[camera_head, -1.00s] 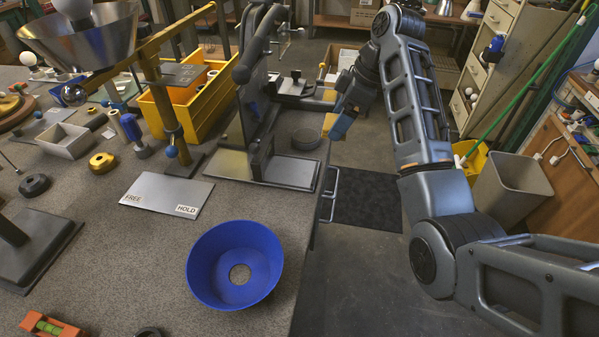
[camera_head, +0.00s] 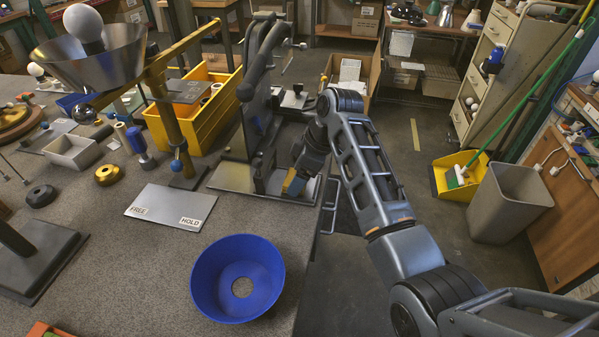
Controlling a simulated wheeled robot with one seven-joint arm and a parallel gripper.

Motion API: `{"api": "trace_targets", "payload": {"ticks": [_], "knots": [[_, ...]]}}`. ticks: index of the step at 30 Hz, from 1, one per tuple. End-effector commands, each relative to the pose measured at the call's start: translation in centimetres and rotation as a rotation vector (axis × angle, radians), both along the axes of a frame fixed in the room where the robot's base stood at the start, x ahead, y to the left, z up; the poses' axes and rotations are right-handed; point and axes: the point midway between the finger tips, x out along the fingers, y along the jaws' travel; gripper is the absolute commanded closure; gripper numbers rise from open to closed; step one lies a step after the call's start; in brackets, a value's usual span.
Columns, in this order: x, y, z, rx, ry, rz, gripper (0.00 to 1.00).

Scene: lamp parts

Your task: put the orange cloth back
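I cannot make out an orange cloth for certain in this view. My gripper (camera_head: 296,184) is low at the right edge of the workbench (camera_head: 120,285), beside the dark upright press-like stand (camera_head: 258,125). A small yellow-orange patch shows at its tip; I cannot tell whether it is part of the gripper or something held. The fingers are too small and partly hidden to show whether they are open or shut.
A blue bowl-shaped shade (camera_head: 238,278) and a FREE/HOLD plate (camera_head: 171,206) lie on the bench. A yellow bin (camera_head: 192,125) stands behind. A grey waste bin (camera_head: 508,203) and yellow dustpan (camera_head: 459,176) stand on the floor at right.

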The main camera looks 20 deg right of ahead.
Motion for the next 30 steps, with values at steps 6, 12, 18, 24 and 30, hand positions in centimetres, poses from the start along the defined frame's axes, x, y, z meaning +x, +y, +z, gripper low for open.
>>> {"api": "trace_targets", "payload": {"ticks": [6, 12, 18, 24, 30], "knots": [[0.0, 0.0, 0.0, 0.0, -0.001, 0.0, 0.59], [0.0, 0.0, -0.3, -0.001, -0.001, 0.0, 0.19], [0.0, 0.0, -0.3, -0.001, -0.001, 0.0, 0.0], [0.0, 0.0, -0.2, -0.001, -0.001, 0.0, 0.0], [-0.1, -0.4, 1.1, -0.001, -0.004, -0.002, 0.0]]}}
